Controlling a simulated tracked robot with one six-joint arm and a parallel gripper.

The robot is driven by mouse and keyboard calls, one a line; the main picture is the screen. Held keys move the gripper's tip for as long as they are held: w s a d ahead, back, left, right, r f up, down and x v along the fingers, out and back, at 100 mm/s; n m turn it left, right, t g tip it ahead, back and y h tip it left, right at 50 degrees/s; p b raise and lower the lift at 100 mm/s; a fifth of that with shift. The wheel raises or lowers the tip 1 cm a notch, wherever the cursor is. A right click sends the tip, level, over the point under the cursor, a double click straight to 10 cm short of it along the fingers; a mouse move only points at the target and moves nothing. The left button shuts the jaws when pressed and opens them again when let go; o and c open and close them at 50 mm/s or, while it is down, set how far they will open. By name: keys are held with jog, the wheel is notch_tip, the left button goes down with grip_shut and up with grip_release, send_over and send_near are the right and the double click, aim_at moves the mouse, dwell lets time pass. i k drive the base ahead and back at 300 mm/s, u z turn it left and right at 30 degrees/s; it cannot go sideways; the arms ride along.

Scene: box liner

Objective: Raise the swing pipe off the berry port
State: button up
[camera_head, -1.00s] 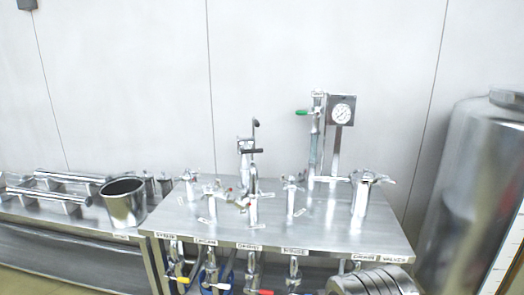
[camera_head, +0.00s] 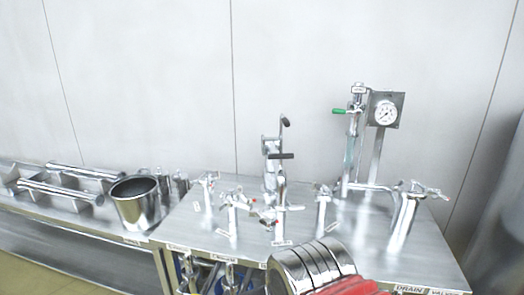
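A steel pipe assembly with two dark handles (camera_head: 273,160) stands at the middle of the steel table; it appears to be the swing pipe. Its lower end is close to or on a short upright port (camera_head: 281,222) with a red-tipped clamp; I cannot tell whether they are joined. Other clamped upright ports stand on the table at left (camera_head: 208,193), left of centre (camera_head: 233,218), right of centre (camera_head: 323,207) and right (camera_head: 404,218). The port labels are too small to read, so the berry port cannot be told. My gripper is not in view.
The steel table (camera_head: 195,250) carries a gauge (camera_head: 384,113) and a sight tube with a green handle at the back right. A ribbed metal and red part, apparently my arm, covers the table's front.

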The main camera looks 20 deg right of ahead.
aim_at(277, 167)
jog(key=u, duration=0.55)
jog(key=i, duration=1)
jog(key=u, duration=0.35)
